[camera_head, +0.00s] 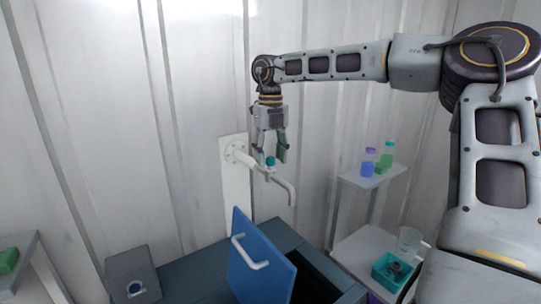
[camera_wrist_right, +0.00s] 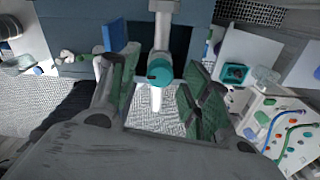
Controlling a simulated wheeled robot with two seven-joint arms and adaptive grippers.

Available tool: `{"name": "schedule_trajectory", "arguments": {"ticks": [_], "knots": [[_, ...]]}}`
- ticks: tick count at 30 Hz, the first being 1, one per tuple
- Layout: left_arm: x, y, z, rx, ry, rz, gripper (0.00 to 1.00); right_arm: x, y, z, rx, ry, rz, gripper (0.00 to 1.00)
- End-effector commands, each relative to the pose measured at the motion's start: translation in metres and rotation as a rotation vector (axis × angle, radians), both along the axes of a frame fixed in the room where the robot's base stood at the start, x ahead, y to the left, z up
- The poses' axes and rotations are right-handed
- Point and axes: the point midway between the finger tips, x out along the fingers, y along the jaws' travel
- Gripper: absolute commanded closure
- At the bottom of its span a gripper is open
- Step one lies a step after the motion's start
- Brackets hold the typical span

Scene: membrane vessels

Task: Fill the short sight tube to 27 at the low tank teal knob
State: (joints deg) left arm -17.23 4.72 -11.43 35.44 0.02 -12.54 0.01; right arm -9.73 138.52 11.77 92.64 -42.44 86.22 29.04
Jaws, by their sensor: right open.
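The teal knob (camera_head: 270,162) sits on top of a white pipe tap (camera_head: 285,184) that comes out of a pale wall plate (camera_head: 234,190). My right gripper (camera_head: 271,151) points down just above the knob, open and empty. My left gripper is not in view.
A blue lid or door (camera_head: 262,262) with a white handle stands raised below the tap. A shelf (camera_head: 375,180) with bottles is to the right, above a teal bin (camera_head: 390,272). In the right wrist view a white panel (camera_wrist_right: 266,150) carries coloured hoses and knobs.

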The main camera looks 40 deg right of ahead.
Motion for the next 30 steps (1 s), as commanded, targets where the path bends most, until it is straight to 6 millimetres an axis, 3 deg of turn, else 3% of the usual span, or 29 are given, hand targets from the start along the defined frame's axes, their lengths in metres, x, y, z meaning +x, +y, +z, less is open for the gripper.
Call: {"name": "schedule_trajectory", "arguments": {"ticks": [8,21,30], "knots": [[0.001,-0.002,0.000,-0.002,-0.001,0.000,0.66,0.001,0.000,0.022,-0.001,-0.003,0.000,0.52],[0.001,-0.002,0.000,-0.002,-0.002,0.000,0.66,0.001,0.000,0.084,-0.001,-0.003,-0.001,0.52],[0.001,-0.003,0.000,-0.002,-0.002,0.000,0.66,0.000,0.000,0.112,-0.001,-0.002,0.000,0.52]]}}
